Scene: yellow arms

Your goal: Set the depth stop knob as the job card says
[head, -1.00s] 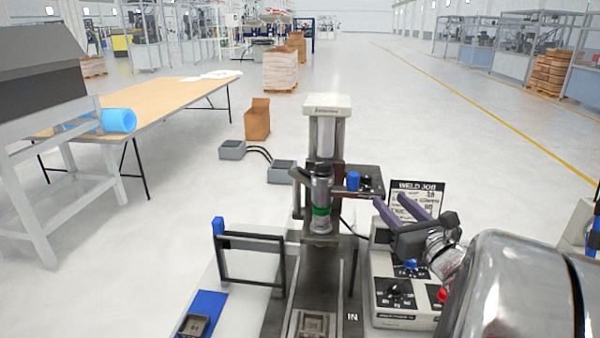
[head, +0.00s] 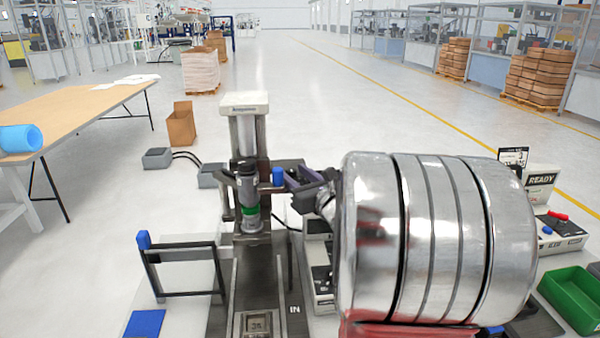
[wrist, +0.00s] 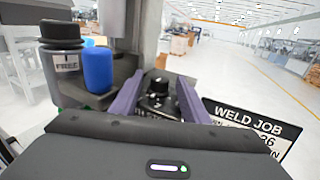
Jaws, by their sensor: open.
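My gripper (head: 306,182) is open at the right side of the press (head: 248,150), near the blue cylinder (head: 278,176). In the wrist view its purple fingers (wrist: 160,77) stand on either side of a black knob (wrist: 158,92) on a dark plate, apparently the depth stop knob. I cannot tell whether they touch it, and I cannot read its setting. The blue cylinder (wrist: 98,70) and a black-capped part marked FREE (wrist: 66,58) are to the left. The job card (wrist: 248,128), headed WELD JOB, is partly hidden behind the right finger and gripper body.
My metal arm covers much of the control box (head: 322,275). A black frame with a blue knob (head: 185,270) stands left of the press. A green bin (head: 578,298) and a READY sign (head: 541,180) are at the right.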

